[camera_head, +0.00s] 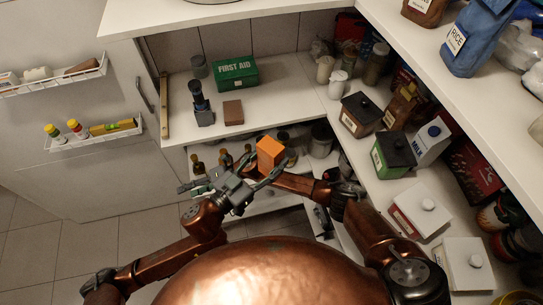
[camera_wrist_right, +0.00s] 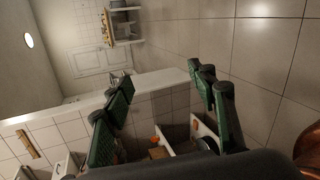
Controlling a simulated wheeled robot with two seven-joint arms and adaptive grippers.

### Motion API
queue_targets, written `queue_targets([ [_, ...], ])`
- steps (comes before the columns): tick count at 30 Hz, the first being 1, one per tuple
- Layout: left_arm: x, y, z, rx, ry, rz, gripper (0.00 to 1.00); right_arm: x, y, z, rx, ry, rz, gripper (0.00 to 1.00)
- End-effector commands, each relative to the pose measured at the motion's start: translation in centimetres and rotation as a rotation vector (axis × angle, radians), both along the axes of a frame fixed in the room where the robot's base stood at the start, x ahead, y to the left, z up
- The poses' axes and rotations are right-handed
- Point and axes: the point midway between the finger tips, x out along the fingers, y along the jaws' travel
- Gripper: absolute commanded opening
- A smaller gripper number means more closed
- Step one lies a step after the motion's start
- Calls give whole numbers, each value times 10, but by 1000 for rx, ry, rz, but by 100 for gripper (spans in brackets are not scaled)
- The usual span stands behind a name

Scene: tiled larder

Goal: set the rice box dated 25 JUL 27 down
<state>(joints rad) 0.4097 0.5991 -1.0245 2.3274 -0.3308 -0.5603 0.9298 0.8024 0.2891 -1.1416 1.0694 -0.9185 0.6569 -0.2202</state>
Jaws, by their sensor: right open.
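A plain orange box (camera_head: 270,152) shows in the head view by grey-green finger-like parts, over my right forearm. My right gripper (camera_head: 212,182) is in the middle of the head view, near the lower shelf. The right wrist view shows its fingers (camera_wrist_right: 165,95) wide apart with nothing between them.
A back shelf (camera_head: 280,95) holds a green first aid box (camera_head: 236,72), a brown block (camera_head: 233,112) and a dark blue tool. The right counter holds canisters, a milk carton (camera_head: 428,140) and lidded boxes. Racks (camera_head: 95,133) hang on the left door. Floor at left is clear.

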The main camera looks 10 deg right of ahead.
Motion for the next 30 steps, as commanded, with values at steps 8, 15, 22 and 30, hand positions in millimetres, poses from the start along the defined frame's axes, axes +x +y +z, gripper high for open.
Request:
queue_targets([
  [8, 0, 0, 1, -1, -2, -1, 12, 75, -75, -67, 174, 362, -515, 52],
  [15, 0, 0, 1, -1, -2, -1, 12, 97, -165, -150, 252, 611, -883, 52],
  [22, 0, 0, 1, -1, -2, -1, 12, 79, -249, -233, 286, 812, -1179, 52],
  [30, 0, 0, 1, -1, -2, -1, 12, 23, -338, -325, 299, 1021, -1488, 52],
])
